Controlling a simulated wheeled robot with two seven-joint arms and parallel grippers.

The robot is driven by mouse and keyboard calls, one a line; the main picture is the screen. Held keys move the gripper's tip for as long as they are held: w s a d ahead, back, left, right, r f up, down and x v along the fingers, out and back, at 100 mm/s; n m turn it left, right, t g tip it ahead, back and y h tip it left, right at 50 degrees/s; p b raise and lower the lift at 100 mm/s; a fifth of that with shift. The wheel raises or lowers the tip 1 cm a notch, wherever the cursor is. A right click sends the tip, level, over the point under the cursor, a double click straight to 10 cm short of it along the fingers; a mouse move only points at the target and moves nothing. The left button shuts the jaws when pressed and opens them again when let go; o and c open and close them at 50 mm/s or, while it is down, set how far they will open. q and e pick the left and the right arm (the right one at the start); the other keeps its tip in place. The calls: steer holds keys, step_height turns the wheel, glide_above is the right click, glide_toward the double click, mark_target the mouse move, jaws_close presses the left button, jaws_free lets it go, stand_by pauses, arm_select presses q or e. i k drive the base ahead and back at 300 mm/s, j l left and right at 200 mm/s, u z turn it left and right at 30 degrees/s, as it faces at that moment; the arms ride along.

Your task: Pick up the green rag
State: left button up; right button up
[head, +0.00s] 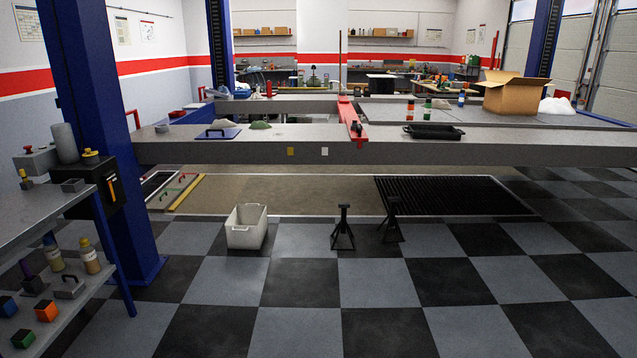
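A small crumpled green cloth, which looks like the green rag (260,125), lies on the near grey lift runway (450,150), left of its middle. It is small at this distance, so its folds are hard to make out. A blue flat item with a dark handle (218,134) lies on the runway just left of it. Neither of my grippers is in view, and nothing in the frame shows them near the rag.
Checkered floor (380,280) is open in front. A white bin (247,228) and two black stands (343,228) (391,220) stand before the runway. A blue post (100,130) and grey shelf cart (45,215) block the left. A black tray (433,132) lies right on the runway.

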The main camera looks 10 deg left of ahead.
mark_target(259, 125)
steer(key=i+u, duration=0.4)
steer(key=i, duration=1.45)
steer(key=j, duration=0.1)
